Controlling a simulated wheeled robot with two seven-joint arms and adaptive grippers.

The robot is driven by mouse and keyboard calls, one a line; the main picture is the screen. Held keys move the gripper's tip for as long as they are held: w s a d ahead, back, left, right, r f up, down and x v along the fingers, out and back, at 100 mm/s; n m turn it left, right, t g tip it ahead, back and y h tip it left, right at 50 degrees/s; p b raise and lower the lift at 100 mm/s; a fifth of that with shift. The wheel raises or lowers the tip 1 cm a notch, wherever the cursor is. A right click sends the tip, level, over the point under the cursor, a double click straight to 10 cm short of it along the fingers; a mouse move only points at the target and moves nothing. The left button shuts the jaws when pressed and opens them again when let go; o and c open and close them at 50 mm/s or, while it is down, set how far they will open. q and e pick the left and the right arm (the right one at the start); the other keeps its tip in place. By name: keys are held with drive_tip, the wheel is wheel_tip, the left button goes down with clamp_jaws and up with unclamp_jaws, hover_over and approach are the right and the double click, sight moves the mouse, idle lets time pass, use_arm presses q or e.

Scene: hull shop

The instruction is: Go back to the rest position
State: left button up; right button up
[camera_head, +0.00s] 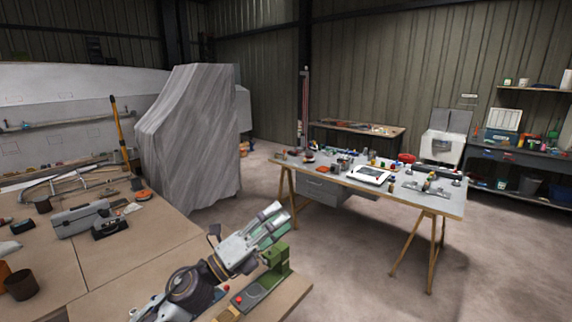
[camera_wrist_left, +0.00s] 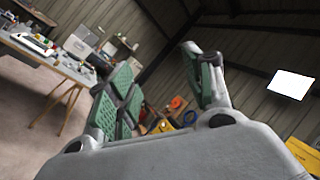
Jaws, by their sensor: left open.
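My left gripper (camera_head: 268,227) is raised above the front right corner of the near wooden table, its fingers pointing up and to the right in the head view. In the left wrist view the green-padded fingers of my left gripper (camera_wrist_left: 160,85) stand wide apart with nothing between them. Past the fingers are the shop wall and the floor. My right gripper is in neither view.
A green machine (camera_head: 270,272) stands on the near table (camera_head: 140,240), close below my left gripper. A grey toolbox (camera_head: 80,218) lies further left. A trestle table (camera_head: 452,205) with many small items stands across open floor (camera_head: 350,275). A grey sheet-covered shape (camera_head: 190,135) rises behind.

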use_arm(q)
drive_tip(key=a+f+n+t+y, duration=0.3)
drive_tip(key=a+f+n+y, duration=1.5)
drive_tip(key=n, duration=0.8)
drive_tip(key=s+a+f+n+g, duration=0.2)
drive_tip(key=s+f+n+g, duration=0.75)
drive_tip(key=s+f, duration=1.15)
wheel_tip(320, 180, down, 39)
drive_tip(key=s+a+m+g+y+b, duration=0.1)
drive_tip(key=s+a+m+g+b, duration=0.25)
drive_tip(key=b, duration=0.45)
drive_tip(key=s+a+f+b, duration=0.3)
drive_tip(key=s+f, duration=0.7)
drive_tip(key=f, duration=0.3)
drive_tip(key=s+a+f+g+b, duration=0.1)
drive_tip(key=s+a+f+b, duration=0.3)
drive_tip(key=s+f, duration=0.6)
wheel_tip(320, 180, down, 4)
drive_tip(key=shift+f+y, duration=0.2)
drive_tip(key=shift+y, duration=0.1)
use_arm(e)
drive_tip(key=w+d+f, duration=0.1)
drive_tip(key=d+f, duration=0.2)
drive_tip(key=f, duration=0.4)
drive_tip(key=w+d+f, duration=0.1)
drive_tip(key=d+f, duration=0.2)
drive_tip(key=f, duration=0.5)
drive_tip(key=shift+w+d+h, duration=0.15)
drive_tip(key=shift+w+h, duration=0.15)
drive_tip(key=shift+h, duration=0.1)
